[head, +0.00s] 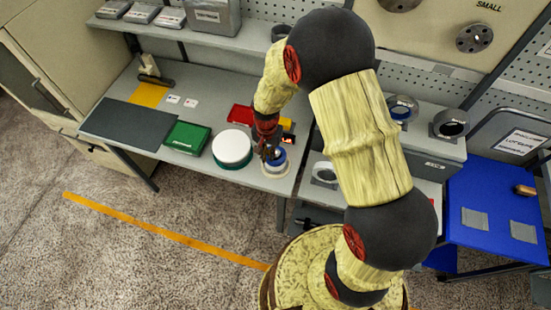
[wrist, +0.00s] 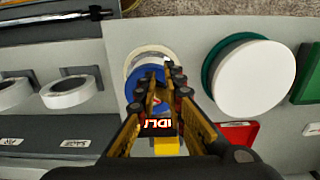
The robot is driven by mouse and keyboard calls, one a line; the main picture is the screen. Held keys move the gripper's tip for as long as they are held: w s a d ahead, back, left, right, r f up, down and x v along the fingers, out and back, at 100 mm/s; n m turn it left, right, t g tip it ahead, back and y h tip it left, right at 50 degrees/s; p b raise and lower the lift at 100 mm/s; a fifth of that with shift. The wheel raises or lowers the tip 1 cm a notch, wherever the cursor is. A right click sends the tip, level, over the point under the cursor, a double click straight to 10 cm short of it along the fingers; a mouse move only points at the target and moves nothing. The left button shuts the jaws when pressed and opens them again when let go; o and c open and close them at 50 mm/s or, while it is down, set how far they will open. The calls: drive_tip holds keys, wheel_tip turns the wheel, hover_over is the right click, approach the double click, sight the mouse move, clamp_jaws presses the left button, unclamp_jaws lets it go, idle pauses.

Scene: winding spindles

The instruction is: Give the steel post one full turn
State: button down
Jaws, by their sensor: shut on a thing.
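A spindle with a blue disc (head: 280,157) on a pale round base stands on the grey bench. In the wrist view the blue disc (wrist: 146,93) sits inside a white ring. My gripper (head: 270,153) points down over this spindle. In the wrist view my gripper (wrist: 162,75) has its fingertips closed together over the blue disc, around the spindle's centre. The steel post is mostly hidden between the fingers, so its turn angle cannot be read.
A white disc on a green base (head: 232,147) stands close to the left of the spindle. A red tray (head: 240,114) and a black IDLE sign (wrist: 160,126) lie close behind. A green box (head: 187,138) and a dark mat (head: 127,124) lie farther left. Tape rolls are at the right.

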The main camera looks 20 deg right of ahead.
sight(276, 155)
wheel_tip(276, 155, up, 5)
drive_tip(key=p, duration=0.2)
drive_tip(key=shift+p, duration=0.3)
drive_tip(key=c, duration=2.5)
unclamp_jaws()
drive_tip(key=shift+c, duration=0.2)
drive_tip(key=shift+s+d+r+p, duration=0.25)
drive_tip(key=shift+d+p, duration=0.2)
drive_tip(key=shift+p, duration=0.1)
clamp_jaws()
drive_tip(key=shift+s+d+f+b, duration=0.15)
drive_tip(key=shift+d+f+b, duration=0.25)
drive_tip(key=shift+f, duration=0.7)
drive_tip(key=shift+s+d+f+b, duration=0.2)
drive_tip(key=shift+f+b, duration=0.35)
drive_tip(key=shift+f, duration=0.6)
drive_tip(key=shift+s+d+f+b, duration=0.1)
drive_tip(key=shift+d+f+b, duration=0.35)
drive_tip(key=shift+f, duration=0.65)
drive_tip(key=shift+w, duration=0.55)
